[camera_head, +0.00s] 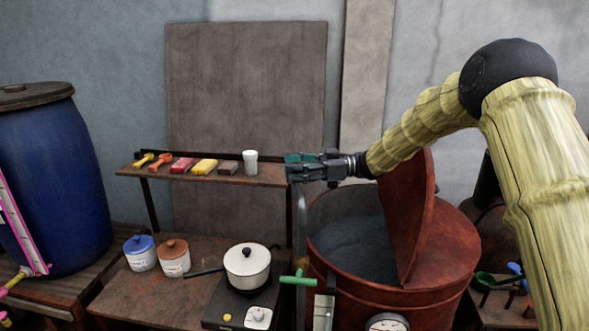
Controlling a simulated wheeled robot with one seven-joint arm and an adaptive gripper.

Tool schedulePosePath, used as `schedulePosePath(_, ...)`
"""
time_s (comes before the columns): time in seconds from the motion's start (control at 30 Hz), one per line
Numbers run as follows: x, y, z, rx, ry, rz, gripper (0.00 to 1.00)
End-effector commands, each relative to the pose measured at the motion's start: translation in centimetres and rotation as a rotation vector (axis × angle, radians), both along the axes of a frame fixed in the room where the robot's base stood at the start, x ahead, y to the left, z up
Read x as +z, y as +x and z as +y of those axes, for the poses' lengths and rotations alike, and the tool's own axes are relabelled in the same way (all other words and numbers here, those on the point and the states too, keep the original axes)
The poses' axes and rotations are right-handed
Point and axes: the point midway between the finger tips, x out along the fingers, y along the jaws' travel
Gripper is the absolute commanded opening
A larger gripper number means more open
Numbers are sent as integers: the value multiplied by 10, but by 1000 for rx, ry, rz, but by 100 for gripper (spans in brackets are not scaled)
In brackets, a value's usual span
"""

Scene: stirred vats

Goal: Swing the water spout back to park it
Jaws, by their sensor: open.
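A grey upright pipe (301,220), which looks like the water spout, stands at the left rim of the red-brown vat (450,262). Its upper end is hidden behind my gripper. The vat's lid (412,225) stands tilted up, and dark grey liquid (350,247) shows inside.
A shelf (270,180) behind the gripper's tips holds a white cup (250,162) and several small coloured items. Below are a white pot (247,264) on a hotplate and two lidded jars. A blue barrel (55,185) stands far left. The wall area above the shelf is clear.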

Motion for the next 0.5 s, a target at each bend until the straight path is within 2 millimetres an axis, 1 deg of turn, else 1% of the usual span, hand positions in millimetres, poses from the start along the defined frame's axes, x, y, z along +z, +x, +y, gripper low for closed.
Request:
schedulePosePath(0.13,-1,0,-3,-1,0,0,53)
schedulePosePath(0.23,-1,1,-11,-1,-1,0,53)
schedulePosePath(0.5,-1,4,-50,-1,0,0,53)
